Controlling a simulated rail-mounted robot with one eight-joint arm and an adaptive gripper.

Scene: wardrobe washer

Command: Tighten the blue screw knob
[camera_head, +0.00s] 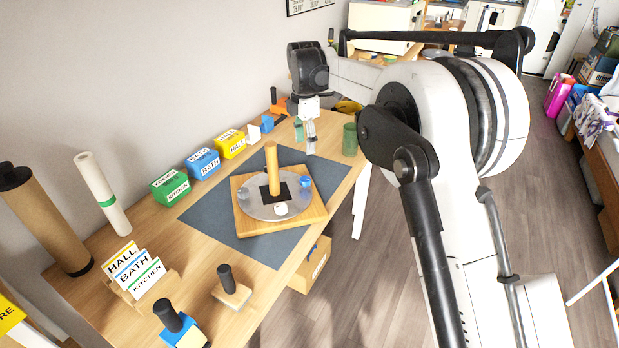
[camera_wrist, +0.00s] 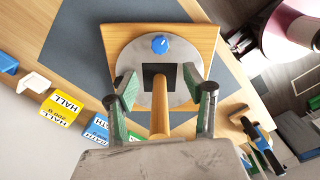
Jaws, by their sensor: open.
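The blue screw knob (camera_head: 306,182) sits on the right rim of a round grey metal disc (camera_head: 262,208) on a square wooden board (camera_head: 247,228). In the wrist view the blue knob (camera_wrist: 160,44) is at the disc's far edge, beyond my fingertips. A wooden post (camera_head: 271,168) rises from a black square at the disc's centre. A white knob (camera_head: 280,208) and a grey knob (camera_head: 243,193) also sit on the disc. My gripper (camera_head: 305,142) is open and empty, above and behind the disc. In the wrist view its green fingers (camera_wrist: 158,85) spread either side of the post, apart from the blue knob.
A dark mat (camera_head: 205,213) lies under the board. Green (camera_head: 169,187), blue (camera_head: 202,164) and yellow (camera_head: 230,144) labelled boxes line the table's wall side. A green cylinder (camera_head: 350,139) stands near the right edge. Black-handled stamps (camera_head: 231,288) and label cards (camera_head: 135,270) are at the front.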

